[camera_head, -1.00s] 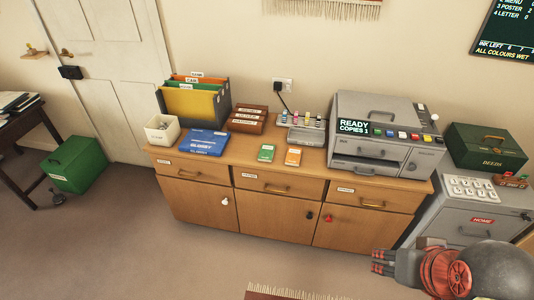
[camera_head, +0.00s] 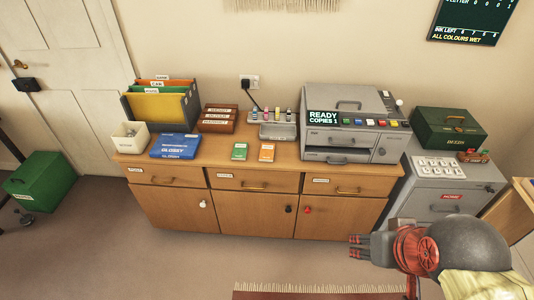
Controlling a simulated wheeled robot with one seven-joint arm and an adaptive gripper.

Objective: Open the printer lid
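The grey printer (camera_head: 352,138) stands on the right part of the wooden cabinet top. Its lid (camera_head: 346,97) is closed, with a dark handle (camera_head: 349,104) on top. Its front has a display reading "READY COPIES 1" (camera_head: 323,117), coloured buttons and a tray slot. My gripper (camera_head: 354,246) is at the lower right, in front of and below the cabinet top, well apart from the printer.
The wooden cabinet (camera_head: 250,205) carries a file holder (camera_head: 160,105), a blue box (camera_head: 175,146), small cards and an ink rack (camera_head: 272,125). A grey filing cabinet (camera_head: 447,195) with a green box (camera_head: 448,128) stands at right. The floor in front is clear, with a rug (camera_head: 300,293).

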